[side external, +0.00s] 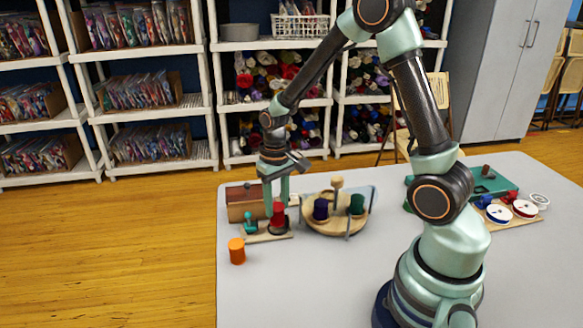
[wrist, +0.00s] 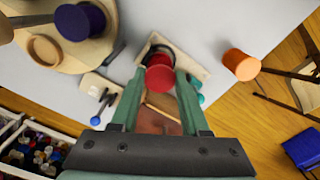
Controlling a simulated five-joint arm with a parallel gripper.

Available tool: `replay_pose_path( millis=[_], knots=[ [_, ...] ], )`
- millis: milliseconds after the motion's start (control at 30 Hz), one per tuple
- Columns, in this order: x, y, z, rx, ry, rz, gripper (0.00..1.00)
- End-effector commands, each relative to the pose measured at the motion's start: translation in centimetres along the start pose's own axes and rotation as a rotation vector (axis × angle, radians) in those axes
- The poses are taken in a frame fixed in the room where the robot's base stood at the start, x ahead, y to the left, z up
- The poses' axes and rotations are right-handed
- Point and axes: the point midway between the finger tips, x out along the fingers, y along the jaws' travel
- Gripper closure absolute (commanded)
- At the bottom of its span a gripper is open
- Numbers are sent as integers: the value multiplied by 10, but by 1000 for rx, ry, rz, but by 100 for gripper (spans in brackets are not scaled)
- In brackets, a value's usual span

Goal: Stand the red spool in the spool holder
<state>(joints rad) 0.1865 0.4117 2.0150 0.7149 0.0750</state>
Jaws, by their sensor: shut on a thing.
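My gripper (side external: 277,203) points down and is shut on the red spool (side external: 277,215), which stands upright between the fingertips. The red spool also shows in the wrist view (wrist: 160,76). It is at a small wooden board (side external: 262,238) with a dark fitting under it; I cannot tell whether it touches. The round wooden spool holder (side external: 335,226) is just to the right in the side view, with a purple spool (side external: 320,209), a dark green spool (side external: 356,204) and a centre post (side external: 337,183). The wrist view shows an empty round recess in the holder (wrist: 45,50).
An orange spool (side external: 237,251) stands at the left table edge. A brown wooden box (side external: 240,205) is behind my gripper. A lever with a blue knob (wrist: 96,121) is nearby. White and red discs (side external: 498,214) lie at the right. The table's front is clear.

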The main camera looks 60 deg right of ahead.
Motion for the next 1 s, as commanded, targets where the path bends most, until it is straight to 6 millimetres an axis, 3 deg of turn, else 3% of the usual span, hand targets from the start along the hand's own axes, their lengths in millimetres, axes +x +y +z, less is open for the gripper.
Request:
replay_pose_path(
  millis=[967, 1000],
  knots=[
    [19, 0, 0, 0, -1, 0, 90],
    [19, 0, 0, 0, 0, 0, 43]
  ],
)
